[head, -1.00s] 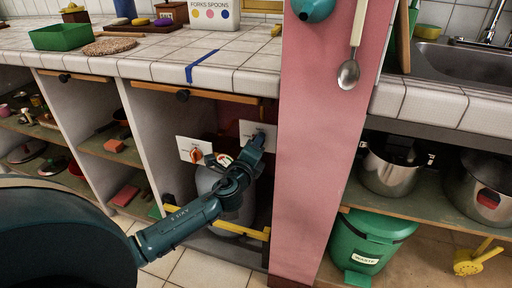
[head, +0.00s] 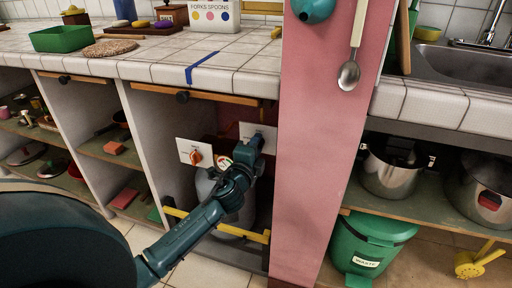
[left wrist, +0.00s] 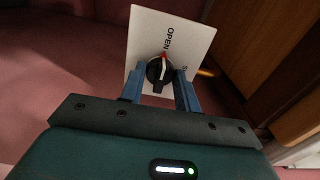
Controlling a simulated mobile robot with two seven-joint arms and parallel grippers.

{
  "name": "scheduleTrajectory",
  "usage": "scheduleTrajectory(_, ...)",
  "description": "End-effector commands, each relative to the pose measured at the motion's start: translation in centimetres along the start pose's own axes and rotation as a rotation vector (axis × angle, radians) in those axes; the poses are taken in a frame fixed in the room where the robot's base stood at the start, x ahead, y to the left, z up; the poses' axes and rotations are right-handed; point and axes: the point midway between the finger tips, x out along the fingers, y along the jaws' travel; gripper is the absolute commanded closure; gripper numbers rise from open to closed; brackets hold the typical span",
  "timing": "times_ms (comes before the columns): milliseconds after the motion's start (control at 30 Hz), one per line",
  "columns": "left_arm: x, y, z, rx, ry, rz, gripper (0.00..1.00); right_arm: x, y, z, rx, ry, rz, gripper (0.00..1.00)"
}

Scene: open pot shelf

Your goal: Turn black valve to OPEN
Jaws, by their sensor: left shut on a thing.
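The black valve (left wrist: 158,70) is a round knob with a red mark, on a white plate (left wrist: 190,42) in the left wrist view. The plate carries the word OPEN and, to the right, a partly hidden label. The red mark is at the knob's upper edge, close to the word OPEN. My left gripper (left wrist: 162,77) has its two blue fingers on either side of the knob and is shut on it. In the head view the left gripper (head: 257,144) is at the white plate (head: 249,128) and hides the knob. My right gripper is not in view.
A second white plate with an orange-red valve (head: 195,158) is to the left. A gauge (head: 225,162) and a grey cylinder (head: 205,188) sit close to my arm. A yellow bar (head: 250,236) crosses below. The pink pillar (head: 315,170) stands close on the right.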

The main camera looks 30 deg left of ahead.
Motion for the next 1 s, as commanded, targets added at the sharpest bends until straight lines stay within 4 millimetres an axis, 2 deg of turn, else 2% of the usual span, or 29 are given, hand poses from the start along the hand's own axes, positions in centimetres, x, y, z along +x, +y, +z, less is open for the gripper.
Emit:
scheduleTrajectory(233,0.0,0.1,0.0,-0.003,-0.001,0.002,0.91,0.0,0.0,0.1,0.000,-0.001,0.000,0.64)
scheduleTrajectory(267,0.0,0.1,0.0,-0.003,-0.001,0.002,0.66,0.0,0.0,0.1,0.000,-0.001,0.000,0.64)
scheduleTrajectory(500,0.0,0.1,0.0,-0.001,0.000,0.001,0.46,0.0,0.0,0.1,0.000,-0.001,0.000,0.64)
scheduleTrajectory(800,-0.3,0.0,0.0,-0.001,0.001,0.001,0.46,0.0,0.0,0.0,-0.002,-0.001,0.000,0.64)
scheduleTrajectory(867,-0.9,0.0,-0.1,-0.001,0.001,0.001,0.46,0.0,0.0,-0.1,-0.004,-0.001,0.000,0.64)
scheduleTrajectory(1000,-3.3,0.0,-0.1,-0.002,0.001,0.004,0.46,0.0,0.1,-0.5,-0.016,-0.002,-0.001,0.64)
